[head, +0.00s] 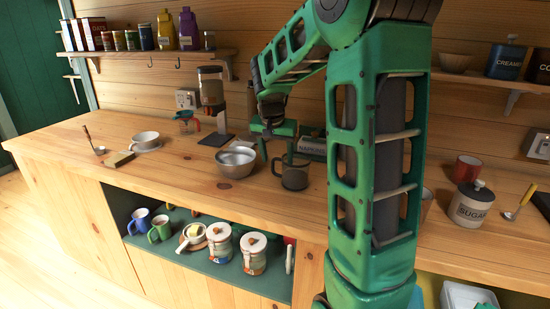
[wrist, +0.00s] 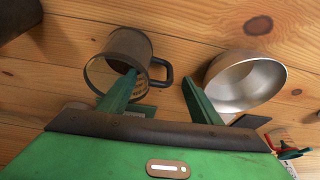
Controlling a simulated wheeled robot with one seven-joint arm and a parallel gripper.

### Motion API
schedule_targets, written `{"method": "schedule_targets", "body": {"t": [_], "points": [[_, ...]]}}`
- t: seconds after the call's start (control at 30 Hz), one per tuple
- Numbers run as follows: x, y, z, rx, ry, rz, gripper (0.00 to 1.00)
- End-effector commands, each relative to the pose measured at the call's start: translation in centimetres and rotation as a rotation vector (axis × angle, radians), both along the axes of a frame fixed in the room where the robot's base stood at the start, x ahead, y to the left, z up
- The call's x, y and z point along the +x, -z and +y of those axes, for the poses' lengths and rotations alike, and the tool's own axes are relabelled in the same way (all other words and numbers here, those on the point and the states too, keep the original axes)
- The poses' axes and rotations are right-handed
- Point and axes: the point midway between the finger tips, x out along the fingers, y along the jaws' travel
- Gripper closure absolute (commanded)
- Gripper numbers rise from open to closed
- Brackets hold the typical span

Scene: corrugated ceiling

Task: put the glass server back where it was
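The glass server (head: 295,174), a see-through jug with a dark band and a dark handle, stands on the wooden counter (head: 110,126) near its front edge. My gripper (head: 284,139) is just above and behind it in the head view. In the wrist view the glass server (wrist: 128,50) is at upper left, its handle (wrist: 168,72) showing between my two fingers. My gripper (wrist: 160,82) is open there, with nothing held. The left finger overlaps the server's body in the picture; I cannot tell whether they touch.
A metal bowl (head: 236,163) stands close left of the server; it also shows in the wrist view (wrist: 246,84).

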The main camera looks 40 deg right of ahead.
Motion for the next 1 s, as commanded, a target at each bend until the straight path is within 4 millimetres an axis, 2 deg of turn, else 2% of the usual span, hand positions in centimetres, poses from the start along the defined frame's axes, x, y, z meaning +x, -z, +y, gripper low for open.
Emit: {"method": "schedule_targets", "body": {"t": [0.17,0.27,0.7,0.83,1.0], "points": [[0.0,-0.4,0.0,0.000,0.000,-0.001,0.42],[-0.2,-1.4,0.3,-0.002,-0.001,-0.005,0.42],[-1.9,-9.0,2.6,-0.001,0.001,-0.004,0.42],[-2.3,-10.5,3.0,-0.002,0.001,-0.003,0.42],[-2.5,-11.3,3.3,-0.001,0.001,-0.001,0.42]]}}
